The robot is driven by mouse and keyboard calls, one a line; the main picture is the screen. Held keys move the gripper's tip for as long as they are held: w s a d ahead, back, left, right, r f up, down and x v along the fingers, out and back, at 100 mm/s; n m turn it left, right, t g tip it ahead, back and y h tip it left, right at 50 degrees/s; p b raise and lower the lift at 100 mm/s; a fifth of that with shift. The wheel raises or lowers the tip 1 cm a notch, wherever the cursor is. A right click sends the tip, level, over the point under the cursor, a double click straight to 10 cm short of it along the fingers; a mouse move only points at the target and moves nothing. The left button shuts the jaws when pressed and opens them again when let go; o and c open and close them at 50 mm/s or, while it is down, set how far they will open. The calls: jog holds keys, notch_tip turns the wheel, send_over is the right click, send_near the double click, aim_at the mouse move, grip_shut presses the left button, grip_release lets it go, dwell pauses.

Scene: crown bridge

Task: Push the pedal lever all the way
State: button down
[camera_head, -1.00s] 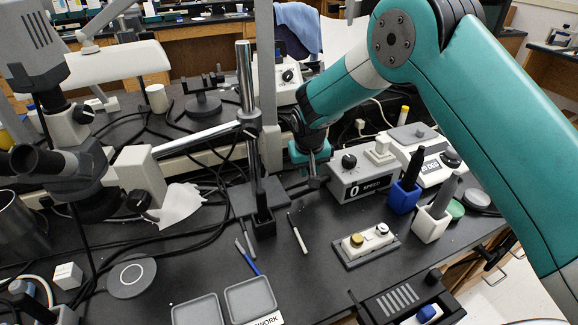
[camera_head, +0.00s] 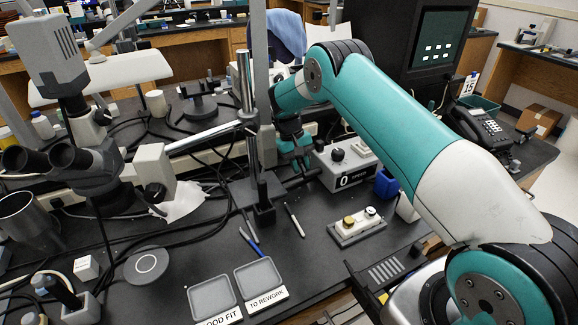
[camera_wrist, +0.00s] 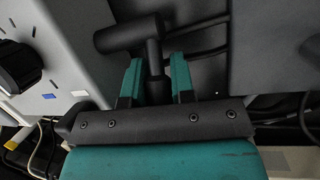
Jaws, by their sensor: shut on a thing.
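The pedal lever is a dark T-shaped handle (camera_wrist: 128,34) on a round stem in the wrist view. My gripper (camera_wrist: 156,78) has its two teal fingers on either side of the stem, just below the crossbar, shut on it. The crossbar extends left past the fingers. In the head view my gripper (camera_head: 296,160) is low beside the left side of the grey speed box (camera_head: 345,168). The lever is small and mostly hidden there, and its angle is hard to judge.
The speed box, with a dark knob (camera_wrist: 18,66), is close to the left of my gripper in the wrist view. A metal post stand (camera_head: 246,90) stands left of my arm. Cables run behind. A blue holder (camera_head: 386,184) and a small block with two knobs (camera_head: 357,226) are nearby.

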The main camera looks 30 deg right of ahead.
dwell(0.3)
jog(key=c, duration=1)
grip_release()
jog(key=shift+o, duration=0.2)
notch_tip(320, 180, up, 20)
jog(key=p, duration=0.3)
jog(key=shift+p, duration=0.35)
